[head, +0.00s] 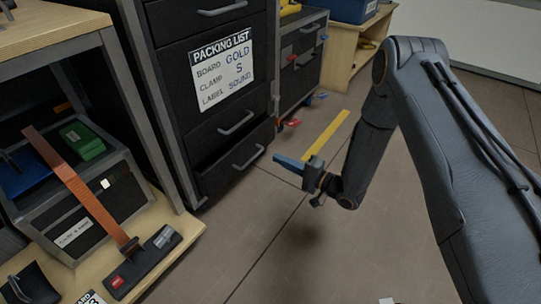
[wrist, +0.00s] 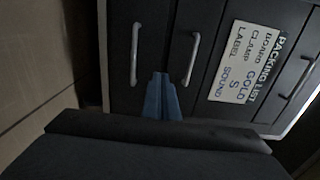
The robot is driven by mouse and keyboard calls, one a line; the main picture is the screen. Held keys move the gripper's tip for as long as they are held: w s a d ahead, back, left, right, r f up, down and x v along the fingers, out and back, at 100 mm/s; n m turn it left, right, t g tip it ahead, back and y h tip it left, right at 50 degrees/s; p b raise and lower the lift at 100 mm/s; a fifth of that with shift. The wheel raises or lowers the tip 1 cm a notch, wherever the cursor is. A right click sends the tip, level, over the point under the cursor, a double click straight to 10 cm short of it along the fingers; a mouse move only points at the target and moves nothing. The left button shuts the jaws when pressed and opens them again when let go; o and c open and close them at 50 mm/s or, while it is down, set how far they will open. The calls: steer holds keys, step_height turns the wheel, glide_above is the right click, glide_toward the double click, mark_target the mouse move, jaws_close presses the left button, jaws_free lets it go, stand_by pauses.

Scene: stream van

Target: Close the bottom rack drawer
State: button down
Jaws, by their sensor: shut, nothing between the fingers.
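The dark rack stands at the left of centre in the head view. Its bottom drawer (head: 222,175) juts out a little, with a dark gap along its top edge. The drawer's handle (head: 249,156) is a grey bar; in the wrist view, which is turned sideways, it is the left handle (wrist: 136,54). My gripper (head: 280,160) has blue fingers, shut and empty, in front of and to the right of that handle. The fingers (wrist: 160,82) also show in the wrist view, pointing at the drawer fronts between two handles. I cannot tell whether they touch.
The drawer above, with its handle (head: 236,123), looks closed. A packing list (head: 222,70) is on the rack front. A bench with a strapped case (head: 75,235) stands at the left. A yellow strip (head: 327,134) shows beside my gripper. Floor (head: 290,255) in front is clear.

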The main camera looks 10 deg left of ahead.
mark_target(244, 141)
steer(key=b+x, duration=0.5)
steer(key=x, duration=0.7)
steer(key=shift+w+a, duration=0.15)
steer(key=shift+a, duration=0.2)
steer(key=x, duration=0.4)
steer(key=shift+a, duration=0.3)
steer(key=shift+w+a+r, duration=0.2)
steer(key=shift+w, duration=0.15)
steer(key=shift+s, duration=0.1)
